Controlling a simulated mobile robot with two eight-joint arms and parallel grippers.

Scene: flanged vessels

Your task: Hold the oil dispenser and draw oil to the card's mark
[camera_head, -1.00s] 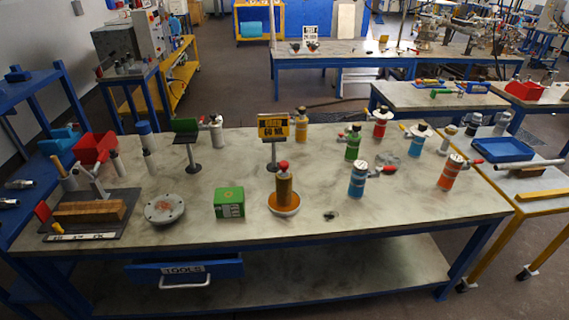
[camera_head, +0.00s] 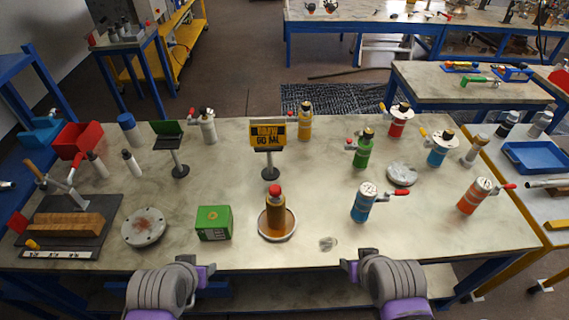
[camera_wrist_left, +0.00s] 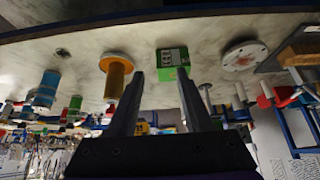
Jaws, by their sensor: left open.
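The oil dispenser appears to be the amber bottle (camera_head: 276,222) with a red top. It stands upright on a round dish (camera_head: 263,235) near the front middle of the table. It also shows upside down in the left wrist view (camera_wrist_left: 115,80). The yellow and black card (camera_head: 268,142) reads "60 ML" on its lower line and stands on a post behind the bottle. My left gripper (camera_wrist_left: 160,74) is open and empty, apart from the bottle, with a green box (camera_wrist_left: 171,57) beyond its fingers. Only parts of my arms show at the bottom of the head view.
The green box (camera_head: 214,222) stands left of the bottle, with a grey flanged disc (camera_head: 144,227) further left. A blue canister (camera_head: 364,203) with a red-handled valve stands to the right. Several other canisters stand behind. A small clear item (camera_head: 328,244) lies near the front edge.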

